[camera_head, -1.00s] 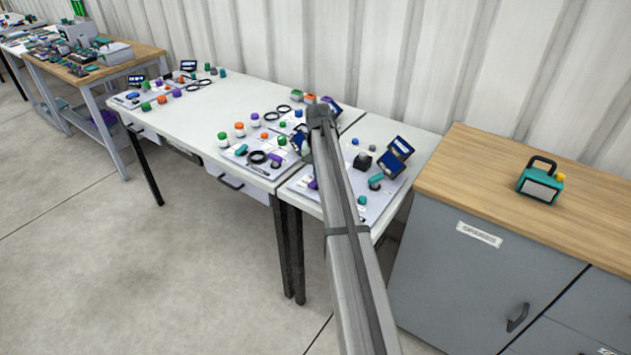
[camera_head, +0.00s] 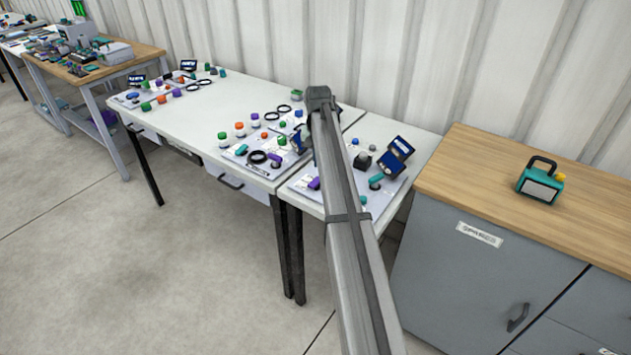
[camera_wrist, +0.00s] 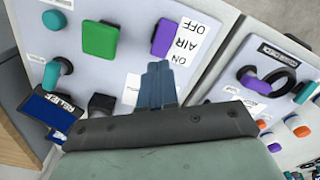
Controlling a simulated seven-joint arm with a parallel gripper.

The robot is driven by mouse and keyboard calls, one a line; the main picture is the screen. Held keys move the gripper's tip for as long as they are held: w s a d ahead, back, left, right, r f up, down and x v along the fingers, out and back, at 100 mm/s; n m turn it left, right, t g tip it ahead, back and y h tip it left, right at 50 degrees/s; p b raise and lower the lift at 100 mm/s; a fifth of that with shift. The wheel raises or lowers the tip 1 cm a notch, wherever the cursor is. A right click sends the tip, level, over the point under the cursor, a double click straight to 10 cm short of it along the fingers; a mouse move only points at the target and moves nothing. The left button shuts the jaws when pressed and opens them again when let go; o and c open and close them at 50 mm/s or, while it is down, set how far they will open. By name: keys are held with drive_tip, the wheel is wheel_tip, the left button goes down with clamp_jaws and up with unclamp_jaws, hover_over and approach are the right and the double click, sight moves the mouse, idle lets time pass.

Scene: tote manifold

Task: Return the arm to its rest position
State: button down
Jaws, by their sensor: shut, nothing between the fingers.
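In the wrist view my gripper (camera_wrist: 158,84) is shut, its two blue-grey fingers pressed together with nothing between them. The fingers are over a light panel (camera_wrist: 130,62) with a green block (camera_wrist: 100,40), a purple block (camera_wrist: 163,37) and a label reading "ON AIR OFF" (camera_wrist: 188,45). I cannot tell whether the fingertips touch the panel. In the head view my arm (camera_head: 345,215) stretches from the bottom edge up over the white tables, and the fingers are hidden or too small to tell.
White tables (camera_head: 225,108) carry panels with coloured knobs and blue screens (camera_head: 398,150). A wooden-topped cabinet (camera_head: 460,165) at right holds a teal handled box (camera_head: 540,182). A wooden bench (camera_head: 140,58) stands at far left. The floor (camera_head: 90,260) at front left is clear.

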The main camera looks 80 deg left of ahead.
drive_tip(key=shift+r, duration=0.75)
